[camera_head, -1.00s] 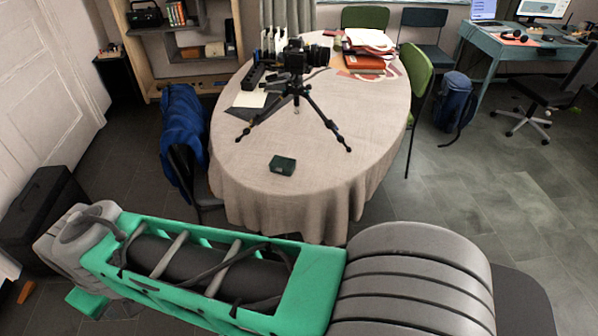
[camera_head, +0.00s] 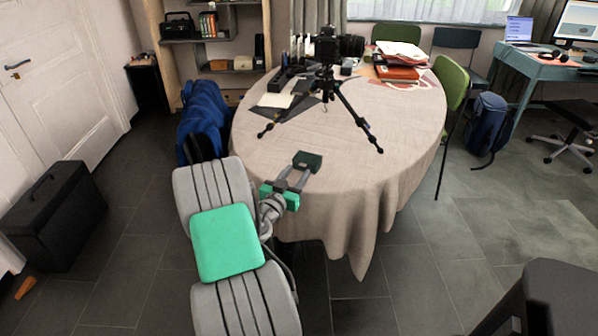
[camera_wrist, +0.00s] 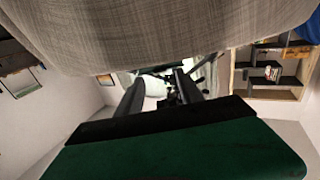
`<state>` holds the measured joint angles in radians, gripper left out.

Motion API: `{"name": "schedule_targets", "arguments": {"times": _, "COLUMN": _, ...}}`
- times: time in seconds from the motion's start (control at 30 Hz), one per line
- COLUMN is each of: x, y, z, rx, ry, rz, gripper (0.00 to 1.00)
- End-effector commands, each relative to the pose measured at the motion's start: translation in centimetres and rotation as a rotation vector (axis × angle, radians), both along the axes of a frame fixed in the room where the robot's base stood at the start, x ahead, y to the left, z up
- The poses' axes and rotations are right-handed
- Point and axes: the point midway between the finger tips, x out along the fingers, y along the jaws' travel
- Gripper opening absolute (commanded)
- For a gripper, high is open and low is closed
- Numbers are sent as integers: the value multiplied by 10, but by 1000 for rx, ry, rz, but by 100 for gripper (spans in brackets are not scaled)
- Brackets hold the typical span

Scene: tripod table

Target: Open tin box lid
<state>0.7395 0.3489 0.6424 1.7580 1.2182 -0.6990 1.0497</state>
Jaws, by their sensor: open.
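The tin box (camera_head: 308,160) is a small dark green box with its lid looking shut. It sits near the front edge of the oval table (camera_head: 345,205), on the pale cloth. My gripper (camera_head: 298,172) is open at the near side of the box, its two grey fingers pointing at it. I cannot tell whether they touch it. In the wrist view the two fingers of my gripper (camera_wrist: 165,90) stand apart, reaching away from a dark green body. I cannot make out the box clearly in that view.
A black camera on a tripod (camera_head: 328,85) stands behind the box with its legs spread. Papers and a red folder (camera_head: 397,72) lie at the back of the table. The cloth right of the box is clear.

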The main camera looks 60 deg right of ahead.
Motion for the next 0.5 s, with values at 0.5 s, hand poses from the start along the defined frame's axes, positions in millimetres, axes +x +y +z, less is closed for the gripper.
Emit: {"name": "schedule_targets", "arguments": {"times": 0.5, "x": 2, "y": -27, "z": 0, "rx": 1, "ry": 0, "rz": 2, "gripper": 39}}
